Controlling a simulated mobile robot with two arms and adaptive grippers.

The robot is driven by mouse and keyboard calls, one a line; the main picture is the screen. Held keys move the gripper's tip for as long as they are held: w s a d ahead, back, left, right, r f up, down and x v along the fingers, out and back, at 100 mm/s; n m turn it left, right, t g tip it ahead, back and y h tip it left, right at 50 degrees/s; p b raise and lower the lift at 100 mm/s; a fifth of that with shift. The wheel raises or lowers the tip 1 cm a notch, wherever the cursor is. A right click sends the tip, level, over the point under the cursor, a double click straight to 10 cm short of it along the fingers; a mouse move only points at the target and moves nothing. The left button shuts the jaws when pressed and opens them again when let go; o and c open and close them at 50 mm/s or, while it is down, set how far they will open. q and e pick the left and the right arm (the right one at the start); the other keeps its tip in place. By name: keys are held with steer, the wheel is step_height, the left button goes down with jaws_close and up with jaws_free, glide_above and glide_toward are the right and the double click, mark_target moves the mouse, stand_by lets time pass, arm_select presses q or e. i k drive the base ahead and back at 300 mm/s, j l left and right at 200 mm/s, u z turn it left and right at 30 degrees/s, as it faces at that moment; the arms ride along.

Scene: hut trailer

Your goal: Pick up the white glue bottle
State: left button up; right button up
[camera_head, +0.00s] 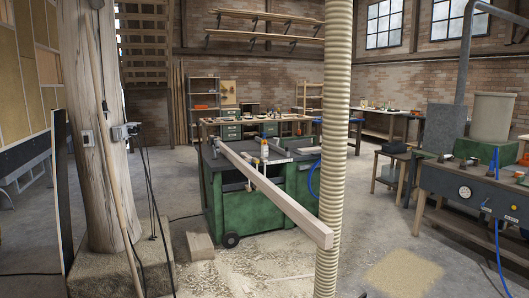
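A small white bottle (264,152) with what looks like an orange or yellow tip stands upright on the dark top of a green machine bench (217,157) in the middle of the room. It looks like the glue bottle, but it is too small to read. A long wooden beam (270,190) lies across the bench top in front of the bottle and juts out toward me. Neither of my grippers is in view.
A ribbed beige hose (334,130) hangs just right of the bench. A thick wooden post (95,130) stands at left on a stone base (110,265). A workbench (470,190) with a gauge is at right. Sawdust (250,270) covers the floor.

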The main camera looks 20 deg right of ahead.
mark_target(264, 148)
steer(key=z, duration=0.5)
steer(key=i+l+z, duration=0.45)
steer(key=i, duration=0.25)
steer(key=i+z, duration=0.45)
steer(key=i, duration=0.25)
steer(key=i+j+z, duration=0.2)
steer(key=i+z, duration=0.25)
steer(key=i, duration=0.25)
steer(key=i+l+z, duration=0.35)
steer(key=i, duration=0.7)
steer(key=i+j+z, duration=0.1)
steer(key=i+z, duration=0.25)
steer(key=i, duration=0.65)
steer(key=i+j+u, duration=0.25)
steer(key=i+u, duration=0.7)
steer(key=i+l+u, duration=0.1)
steer(key=i+u, duration=0.4)
steer(key=i+l+u, duration=0.5)
steer(key=i+j+u, duration=0.2)
steer(key=i+u, duration=0.75)
steer(key=i+l+u, duration=0.2)
steer(key=i+u, duration=0.25)
steer(key=i+l+u, duration=0.5)
steer(key=i+j, duration=0.1)
